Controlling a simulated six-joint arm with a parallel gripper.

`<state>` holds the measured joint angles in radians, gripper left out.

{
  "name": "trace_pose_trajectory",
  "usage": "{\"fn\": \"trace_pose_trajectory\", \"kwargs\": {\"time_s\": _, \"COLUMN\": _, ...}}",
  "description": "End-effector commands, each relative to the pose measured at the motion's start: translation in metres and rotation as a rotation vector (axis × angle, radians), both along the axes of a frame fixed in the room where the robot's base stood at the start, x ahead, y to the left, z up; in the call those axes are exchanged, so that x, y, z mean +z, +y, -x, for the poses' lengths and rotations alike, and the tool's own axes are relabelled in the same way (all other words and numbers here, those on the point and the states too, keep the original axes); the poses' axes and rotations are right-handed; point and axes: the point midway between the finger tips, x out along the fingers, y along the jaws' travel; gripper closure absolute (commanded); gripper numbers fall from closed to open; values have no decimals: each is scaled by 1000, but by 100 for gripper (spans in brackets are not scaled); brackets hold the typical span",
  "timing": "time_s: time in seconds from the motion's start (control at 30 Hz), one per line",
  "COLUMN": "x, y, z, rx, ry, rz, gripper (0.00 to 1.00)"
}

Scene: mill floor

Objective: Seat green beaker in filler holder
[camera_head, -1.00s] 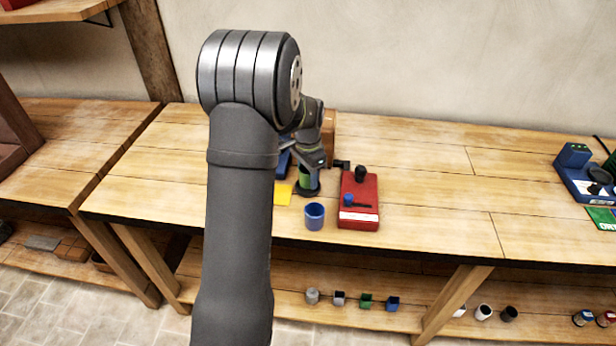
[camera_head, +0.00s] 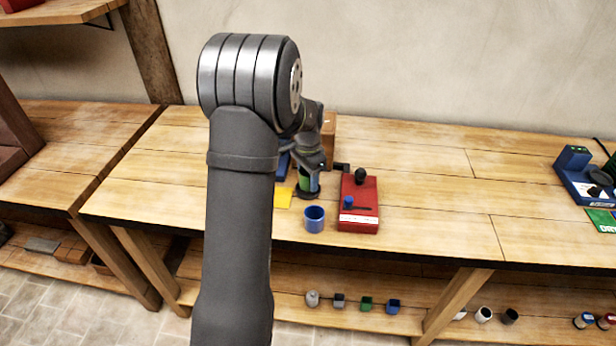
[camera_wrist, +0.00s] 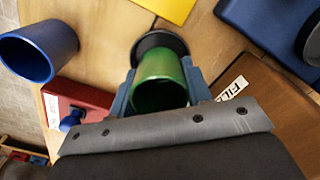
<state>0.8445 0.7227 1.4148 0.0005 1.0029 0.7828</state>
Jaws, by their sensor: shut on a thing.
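The green beaker (camera_wrist: 160,82) is between the two blue fingers of my gripper (camera_wrist: 160,92) in the wrist view, which are shut on it. In the head view the green beaker (camera_head: 305,181) shows partly below my gripper (camera_head: 309,172). A round dark holder (camera_wrist: 158,42) lies at the beaker's far end in the wrist view; it also shows as a dark ring (camera_head: 308,193) under the beaker in the head view. I cannot tell whether the beaker is fully down in it. A brown box with a partly hidden white label (camera_wrist: 233,88) stands beside it.
A blue cup (camera_head: 314,219) stands in front of the holder. A red box with a black knob and blue lever (camera_head: 358,217) is to the right. A yellow sheet (camera_head: 283,197) lies to the left.

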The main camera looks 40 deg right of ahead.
Motion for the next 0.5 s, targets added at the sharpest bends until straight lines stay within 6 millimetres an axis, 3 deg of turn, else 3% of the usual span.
{"fn": "trace_pose_trajectory", "kwargs": {"time_s": 0.5, "x": -10, "y": 0, "z": 0, "rx": 0, "ry": 0, "rz": 0, "gripper": 81}}
